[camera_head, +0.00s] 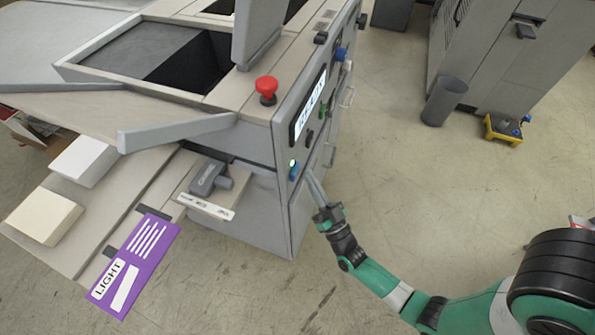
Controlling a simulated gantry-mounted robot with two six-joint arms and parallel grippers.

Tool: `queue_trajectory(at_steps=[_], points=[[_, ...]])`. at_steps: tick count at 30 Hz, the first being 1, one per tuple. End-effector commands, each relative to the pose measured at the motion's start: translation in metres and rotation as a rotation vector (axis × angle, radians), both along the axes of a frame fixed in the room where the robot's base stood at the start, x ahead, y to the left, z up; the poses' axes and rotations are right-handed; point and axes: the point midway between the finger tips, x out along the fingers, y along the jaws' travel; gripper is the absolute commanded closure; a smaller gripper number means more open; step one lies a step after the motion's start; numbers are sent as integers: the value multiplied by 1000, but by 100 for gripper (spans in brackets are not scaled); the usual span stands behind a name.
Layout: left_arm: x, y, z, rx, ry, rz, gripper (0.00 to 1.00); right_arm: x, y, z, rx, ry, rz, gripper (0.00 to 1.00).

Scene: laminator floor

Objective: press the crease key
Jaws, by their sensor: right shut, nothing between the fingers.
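The laminator's side panel (287,220) faces right and carries several small keys and knobs. A blue key (294,172) with a bright green light sits low at its near end. Farther along are a dark knob (309,138) and a green key (323,111). No label is readable, so I cannot tell which is the crease key. My right gripper (309,175) is shut and empty, its fingertips close beside the blue key; I cannot tell whether they touch it. My left gripper is out of view.
A red emergency button (266,88) stands on the machine's top corner. A purple card marked LIGHT (133,265) hangs at the front, near two paper stacks. A grey bin (444,101) and a yellow-based device (503,130) stand on the floor.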

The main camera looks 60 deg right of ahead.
Motion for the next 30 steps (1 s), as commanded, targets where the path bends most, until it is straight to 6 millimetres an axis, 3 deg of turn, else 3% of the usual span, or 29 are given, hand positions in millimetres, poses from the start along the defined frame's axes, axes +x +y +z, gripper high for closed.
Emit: queue_trajectory(at_steps=[14,30], points=[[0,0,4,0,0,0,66,-53,-7,0,1,0,-3,100],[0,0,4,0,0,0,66,-55,-7,0,2,0,0,100]])
